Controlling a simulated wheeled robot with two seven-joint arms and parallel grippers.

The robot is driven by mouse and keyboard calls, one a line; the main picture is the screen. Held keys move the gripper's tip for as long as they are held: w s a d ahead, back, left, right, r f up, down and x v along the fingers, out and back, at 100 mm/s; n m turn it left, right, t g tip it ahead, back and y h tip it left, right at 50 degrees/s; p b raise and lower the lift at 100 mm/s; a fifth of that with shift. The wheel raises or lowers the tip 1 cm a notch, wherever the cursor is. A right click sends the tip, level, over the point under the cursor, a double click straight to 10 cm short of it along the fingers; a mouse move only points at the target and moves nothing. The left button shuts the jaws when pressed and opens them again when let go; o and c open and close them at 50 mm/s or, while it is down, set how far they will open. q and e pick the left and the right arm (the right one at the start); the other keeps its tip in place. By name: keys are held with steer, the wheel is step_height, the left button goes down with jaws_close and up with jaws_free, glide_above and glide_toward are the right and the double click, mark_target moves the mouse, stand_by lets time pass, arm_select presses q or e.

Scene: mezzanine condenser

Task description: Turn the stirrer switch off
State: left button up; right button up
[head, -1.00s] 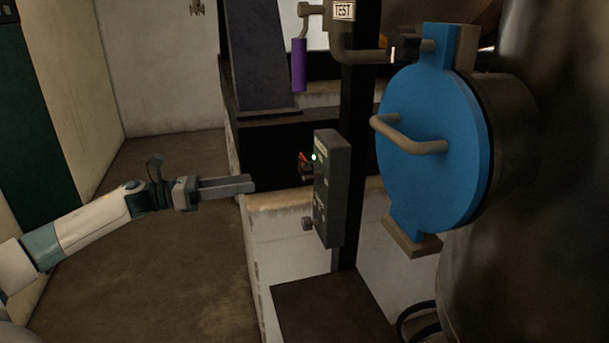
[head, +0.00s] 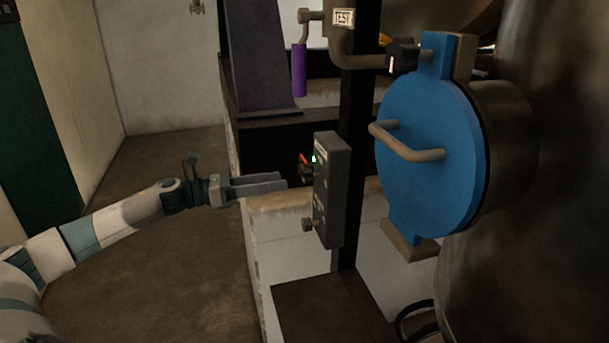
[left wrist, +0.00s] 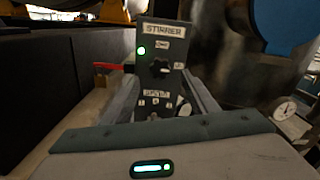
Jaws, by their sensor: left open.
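The stirrer control box (head: 332,190) is a grey upright box on a dark post, seen from its side in the head view. In the left wrist view its face (left wrist: 163,65) carries a STIRRER label, a lit green lamp (left wrist: 141,51) and a dark rotary knob (left wrist: 159,66), with a second labelled control lower down, partly hidden. A red piece (head: 303,158) sticks out beside the lamp in the head view. My left gripper (head: 285,181) is open and empty, pointing at the box face with a small gap. My right gripper is out of view.
A blue round hatch (head: 430,155) with a bar handle stands right of the box on a metal vessel. A purple-gripped lever (head: 299,68) hangs above on the left. A low pale wall (head: 290,240) runs below my gripper. Open floor (head: 170,270) lies left.

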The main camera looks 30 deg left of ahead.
mark_target(303, 177)
arm_select(q)
steer(key=shift+p+x, duration=0.7)
steer(key=shift+x, duration=0.9)
steer(key=p+x, duration=0.2)
steer(key=x, duration=0.2)
steer(key=shift+w+d+r, duration=0.1)
steer(key=shift+d, duration=0.05)
steer(key=shift+w+d+p, duration=0.3)
steer(key=shift+w+d, duration=0.1)
steer(key=shift+w, duration=0.1)
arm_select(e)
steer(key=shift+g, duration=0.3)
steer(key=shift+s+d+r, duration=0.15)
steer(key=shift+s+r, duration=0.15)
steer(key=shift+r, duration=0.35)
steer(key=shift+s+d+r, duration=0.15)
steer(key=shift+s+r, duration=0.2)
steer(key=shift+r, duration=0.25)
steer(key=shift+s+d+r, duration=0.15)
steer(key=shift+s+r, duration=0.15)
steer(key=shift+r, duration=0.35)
arm_select(q)
steer(key=c, duration=1.1)
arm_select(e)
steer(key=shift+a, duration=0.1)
